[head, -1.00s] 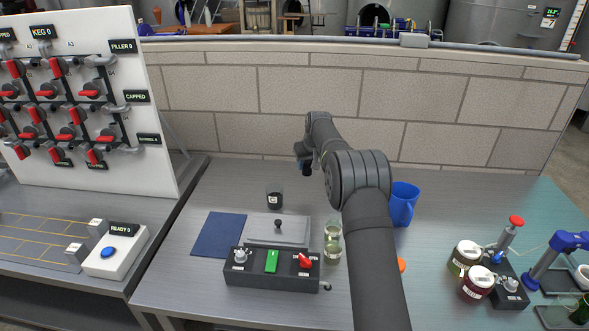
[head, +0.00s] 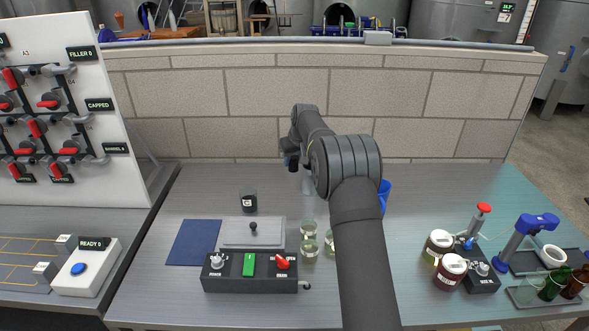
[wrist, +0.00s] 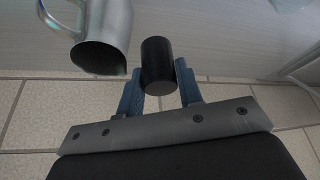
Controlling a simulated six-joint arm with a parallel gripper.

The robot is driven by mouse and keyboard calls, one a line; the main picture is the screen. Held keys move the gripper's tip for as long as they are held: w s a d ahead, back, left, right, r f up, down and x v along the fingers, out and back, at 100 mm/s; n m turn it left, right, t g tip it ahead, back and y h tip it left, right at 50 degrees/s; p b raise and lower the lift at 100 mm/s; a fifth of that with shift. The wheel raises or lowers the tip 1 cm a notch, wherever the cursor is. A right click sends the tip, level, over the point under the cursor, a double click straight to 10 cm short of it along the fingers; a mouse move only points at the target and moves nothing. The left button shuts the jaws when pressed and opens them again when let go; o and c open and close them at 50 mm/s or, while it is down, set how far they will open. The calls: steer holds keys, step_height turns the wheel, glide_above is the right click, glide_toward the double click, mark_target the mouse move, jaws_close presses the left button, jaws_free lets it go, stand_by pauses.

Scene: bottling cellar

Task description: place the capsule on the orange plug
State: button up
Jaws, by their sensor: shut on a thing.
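My gripper (wrist: 158,88) is shut on a black cylinder, which I take to be the capsule (wrist: 157,62). The capsule sits between the blue fingers in the wrist view. In the head view my gripper (head: 291,158) is held over the back of the table, near the brick wall, and the capsule cannot be made out clearly there. The orange plug is not visible now; my arm covers the middle right of the table.
A metal jug (wrist: 103,35) is close beside the capsule in the wrist view. Several glass jars (head: 309,248) stand left of my arm, beside a switch box (head: 248,272). A blue mug (head: 384,192) is partly hidden.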

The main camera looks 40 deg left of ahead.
steer(key=w+d+r+m+t+h, duration=0.1)
steer(key=d+r+m, duration=0.3)
steer(key=d, duration=1)
steer(key=w+d+r+m+t, duration=0.1)
steer(key=d+r, duration=0.6)
steer(key=d, duration=0.8)
steer(key=s+d+m, duration=0.2)
steer(key=s+d, duration=0.2)
steer(key=d, duration=0.4)
steer(key=s+d+f+m+h, duration=0.1)
steer(key=s+d, duration=0.4)
steer(key=d, duration=0.2)
steer(key=s+d+m, duration=0.2)
steer(key=s+d, duration=0.2)
steer(key=d, duration=0.4)
steer(key=shift+t, duration=0.3)
steer(key=a+f, duration=0.2)
steer(key=a, duration=0.1)
steer(key=a+f, duration=0.2)
steer(key=a, duration=0.2)
steer(key=a+f, duration=0.2)
steer(key=a, duration=0.2)
steer(key=shift+s+f, duration=0.2)
steer(key=shift+f, duration=0.2)
steer(key=shift+a+f, duration=0.15)
steer(key=shift+f, duration=1.9)
